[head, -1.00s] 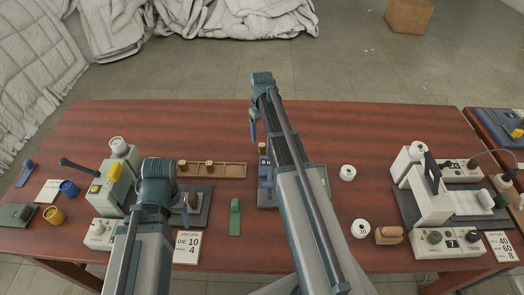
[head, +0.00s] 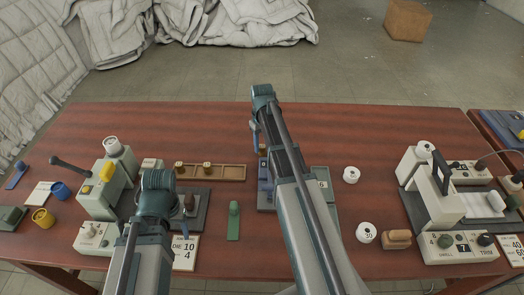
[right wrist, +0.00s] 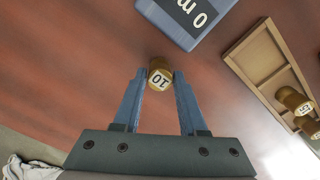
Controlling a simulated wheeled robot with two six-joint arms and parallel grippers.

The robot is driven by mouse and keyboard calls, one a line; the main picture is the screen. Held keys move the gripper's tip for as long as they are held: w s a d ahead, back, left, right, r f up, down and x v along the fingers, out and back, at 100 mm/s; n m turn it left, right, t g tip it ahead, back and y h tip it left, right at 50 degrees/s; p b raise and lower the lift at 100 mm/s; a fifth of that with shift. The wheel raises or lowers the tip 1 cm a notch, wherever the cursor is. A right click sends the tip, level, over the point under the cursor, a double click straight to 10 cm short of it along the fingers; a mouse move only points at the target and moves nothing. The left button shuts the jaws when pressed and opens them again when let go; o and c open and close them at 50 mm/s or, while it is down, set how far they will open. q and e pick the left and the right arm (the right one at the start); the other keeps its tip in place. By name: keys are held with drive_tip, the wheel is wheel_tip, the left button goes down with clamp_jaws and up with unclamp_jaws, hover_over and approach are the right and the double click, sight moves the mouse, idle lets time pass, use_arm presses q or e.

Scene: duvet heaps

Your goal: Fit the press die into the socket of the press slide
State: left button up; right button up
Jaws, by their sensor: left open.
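A brass die marked 10 (right wrist: 160,77) sits between the fingertips of my right gripper (right wrist: 160,72), which look shut on it from both sides. In the head view the brass die (head: 263,149) shows beside my right arm, just beyond a blue block (head: 265,172). A grey-green press (head: 106,180) with a yellow knob and a dark lever stands at the left of the table. Its dark base plate (head: 202,216) is partly behind my left arm. I cannot make out the slide's socket. My left gripper (head: 183,226) is open beside this plate, its fingertips mostly hidden.
A wooden tray (head: 232,173) holds two more brass dies. A card (head: 184,256) reads DIE 10 and 4. A green piece (head: 234,222), white rolls (head: 351,175) and a white machine (head: 424,195) stand around. The far strip of table is clear.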

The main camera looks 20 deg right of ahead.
sight(262, 146)
clamp_jaws()
drive_tip(key=shift+r, duration=0.1)
use_arm(q)
drive_tip(key=shift+r+p, duration=0.95)
drive_tip(key=shift+p, duration=0.05)
use_arm(e)
drive_tip(key=shift+r, duration=0.85)
use_arm(q)
wheel_tip(262, 146, up, 2)
drive_tip(key=shift+r+p, duration=0.1)
drive_tip(key=shift+p, duration=0.95)
use_arm(e)
wheel_tip(262, 146, up, 2)
drive_tip(key=shift+r, duration=0.1)
use_arm(q)
drive_tip(key=shift+r+p, duration=0.45)
use_arm(e)
drive_tip(key=s+a, duration=0.3)
drive_tip(key=s, duration=0.1)
drive_tip(key=s+a, duration=0.4)
drive_tip(key=s+a+r, duration=0.1)
drive_tip(key=s+a, duration=0.2)
drive_tip(key=s, duration=0.1)
drive_tip(key=shift+a, duration=0.2)
